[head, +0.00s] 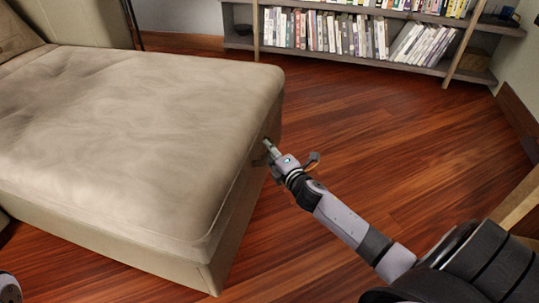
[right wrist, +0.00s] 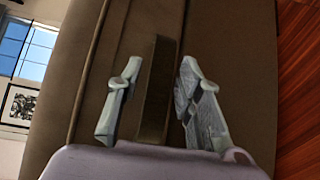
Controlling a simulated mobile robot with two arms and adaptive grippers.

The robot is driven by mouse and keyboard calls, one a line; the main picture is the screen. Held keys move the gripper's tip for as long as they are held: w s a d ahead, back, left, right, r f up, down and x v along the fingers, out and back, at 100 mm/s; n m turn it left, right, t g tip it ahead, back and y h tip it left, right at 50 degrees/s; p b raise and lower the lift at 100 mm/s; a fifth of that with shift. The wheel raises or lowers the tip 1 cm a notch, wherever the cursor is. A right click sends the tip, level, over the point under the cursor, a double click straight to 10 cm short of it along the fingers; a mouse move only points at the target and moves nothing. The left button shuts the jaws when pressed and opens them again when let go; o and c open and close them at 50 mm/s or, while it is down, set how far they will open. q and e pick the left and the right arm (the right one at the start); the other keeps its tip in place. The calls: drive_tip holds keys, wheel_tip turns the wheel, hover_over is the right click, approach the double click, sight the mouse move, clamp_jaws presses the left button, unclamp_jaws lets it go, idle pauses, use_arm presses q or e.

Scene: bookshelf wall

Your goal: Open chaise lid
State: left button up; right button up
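The beige chaise (head: 130,130) fills the left of the head view, its cushioned lid (head: 140,100) lying flat and closed on the base. My right gripper (head: 268,150) is at the chaise's right side, just under the top cushion's edge. In the right wrist view its two fingers (right wrist: 157,90) are apart, one on each side of a dark brown strap or tab (right wrist: 158,85) on the chaise side. Gaps show between the strap and both fingers. A small grey part of my body shows at the bottom left corner; no left gripper can be made out.
A bookshelf (head: 345,60) with rows of books stands along the back wall. The wooden floor (head: 400,140) right of the chaise is clear. A wooden edge (head: 520,215) stands at the far right. A window (right wrist: 28,45) shows in the right wrist view.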

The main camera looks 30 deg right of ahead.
drive_tip(key=shift+w, duration=0.15)
drive_tip(key=shift+c, duration=0.2)
clamp_jaws()
idle(0.7)
